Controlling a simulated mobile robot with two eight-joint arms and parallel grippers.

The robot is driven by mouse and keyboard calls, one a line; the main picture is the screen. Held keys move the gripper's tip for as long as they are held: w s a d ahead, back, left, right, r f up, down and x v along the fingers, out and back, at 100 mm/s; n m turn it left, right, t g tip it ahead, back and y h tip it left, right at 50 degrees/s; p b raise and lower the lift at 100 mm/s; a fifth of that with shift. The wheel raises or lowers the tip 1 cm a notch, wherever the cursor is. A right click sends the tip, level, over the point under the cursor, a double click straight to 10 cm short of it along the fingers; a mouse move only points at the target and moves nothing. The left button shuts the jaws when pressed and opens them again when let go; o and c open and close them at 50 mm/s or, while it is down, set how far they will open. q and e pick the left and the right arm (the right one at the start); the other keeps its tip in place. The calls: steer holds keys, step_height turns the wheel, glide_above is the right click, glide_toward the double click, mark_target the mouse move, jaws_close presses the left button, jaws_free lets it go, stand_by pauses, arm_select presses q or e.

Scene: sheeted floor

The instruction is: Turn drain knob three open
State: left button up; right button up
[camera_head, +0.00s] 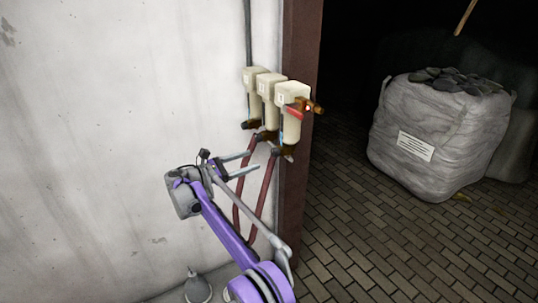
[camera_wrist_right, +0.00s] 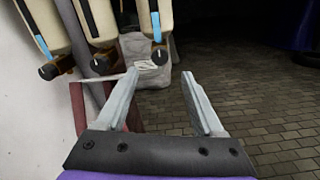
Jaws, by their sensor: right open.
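Three cream filter housings hang in a row on the wall by the brown post. Each has a small dark drain knob at its bottom. The rightmost housing (camera_head: 291,122) has a red handle on its front, and its drain knob (camera_wrist_right: 160,57) shows in the right wrist view. The middle knob (camera_wrist_right: 104,59) and the left knob (camera_wrist_right: 48,72) are beside it. My right gripper (camera_head: 254,161) is open and empty, below and left of the housings in the head view. In the right wrist view its fingertips (camera_wrist_right: 160,73) stand apart, with the rightmost knob above the gap. My left gripper is not in view.
Dark red hoses (camera_head: 263,190) run down the wall behind my right gripper. The brown post (camera_head: 299,60) stands right behind the housings. A large grey sack (camera_head: 425,150) filled with dark pieces stands on the paved floor at right. The paving (camera_head: 400,240) before it is clear.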

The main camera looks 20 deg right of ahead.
mark_target(273, 153)
steer(key=d, duration=0.5)
steer(key=w+d, duration=0.1)
steer(key=d, duration=0.2)
steer(key=shift+w+d, duration=0.1)
steer(key=shift+d, duration=0.1)
jaws_close()
